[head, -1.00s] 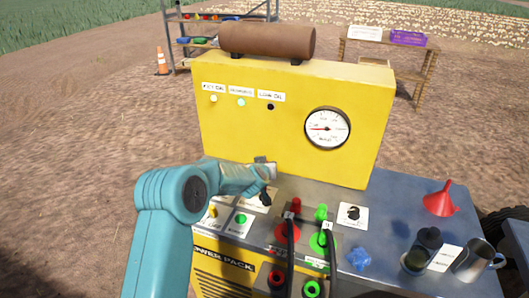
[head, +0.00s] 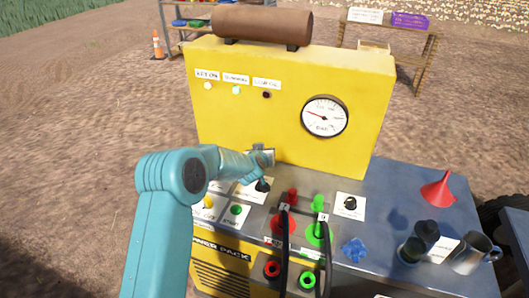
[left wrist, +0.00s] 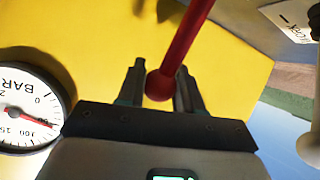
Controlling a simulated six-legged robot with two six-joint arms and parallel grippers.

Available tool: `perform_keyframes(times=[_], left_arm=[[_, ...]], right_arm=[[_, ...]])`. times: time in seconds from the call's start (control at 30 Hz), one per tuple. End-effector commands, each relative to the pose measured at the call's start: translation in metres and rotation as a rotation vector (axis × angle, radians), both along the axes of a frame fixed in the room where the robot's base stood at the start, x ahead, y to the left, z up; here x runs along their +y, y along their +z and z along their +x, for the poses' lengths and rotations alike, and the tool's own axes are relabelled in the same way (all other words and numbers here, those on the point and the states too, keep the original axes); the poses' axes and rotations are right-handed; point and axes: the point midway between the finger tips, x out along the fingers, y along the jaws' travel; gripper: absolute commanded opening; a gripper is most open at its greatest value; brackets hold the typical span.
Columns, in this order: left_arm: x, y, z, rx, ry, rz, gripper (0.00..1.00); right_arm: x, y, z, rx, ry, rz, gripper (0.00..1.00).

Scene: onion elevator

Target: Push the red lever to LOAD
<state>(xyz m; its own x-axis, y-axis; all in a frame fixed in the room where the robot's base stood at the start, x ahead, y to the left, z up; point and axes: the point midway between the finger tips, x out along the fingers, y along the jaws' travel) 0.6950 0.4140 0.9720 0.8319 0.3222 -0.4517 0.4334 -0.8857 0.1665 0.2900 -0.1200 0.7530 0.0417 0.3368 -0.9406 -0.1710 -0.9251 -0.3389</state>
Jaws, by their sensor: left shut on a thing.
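The red lever (left wrist: 182,45) shows in the left wrist view as a red rod with a ball end between the two fingers of my left gripper (left wrist: 160,88). In the head view my left gripper (head: 262,160) is at the foot of the yellow gauge panel, above a black knob (head: 263,185). It is shut on the red lever. The gripper hides the lever in the head view. A white label (left wrist: 290,18) at the upper right of the wrist view is cut off, and I cannot read it fully. My right gripper is not in view.
The yellow panel (head: 225,125) carries a pressure gauge (head: 325,116). A red funnel (head: 438,188), a blue knob (head: 354,250) and a metal mug (head: 472,254) are farther right.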

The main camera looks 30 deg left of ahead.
Motion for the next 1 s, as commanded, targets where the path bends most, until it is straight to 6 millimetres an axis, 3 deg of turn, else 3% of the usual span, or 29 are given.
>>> perform_keyframes(times=[0.03, 0.07, 0.1, 0.37, 0.53, 1.0], left_arm=[[-0.002, -0.004, -0.001, 0.008, -0.004, -0.004, 0.45], [-0.002, -0.004, -0.001, 0.008, -0.004, -0.004, 0.55], [-0.002, -0.003, 0.000, 0.008, -0.004, -0.004, 0.58], [-0.001, -0.002, 0.001, 0.004, -0.002, -0.002, 0.58], [-0.005, 0.004, -0.009, 0.004, -0.002, -0.002, 0.58], [-0.041, 0.057, -0.105, 0.001, -0.003, -0.001, 0.58]], right_arm=[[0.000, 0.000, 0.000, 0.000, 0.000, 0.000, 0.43], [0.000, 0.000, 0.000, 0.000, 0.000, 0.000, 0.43], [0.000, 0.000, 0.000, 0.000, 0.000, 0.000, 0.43], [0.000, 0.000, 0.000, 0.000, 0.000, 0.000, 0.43], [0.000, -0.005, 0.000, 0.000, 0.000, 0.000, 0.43], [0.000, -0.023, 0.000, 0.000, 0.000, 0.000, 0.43]])
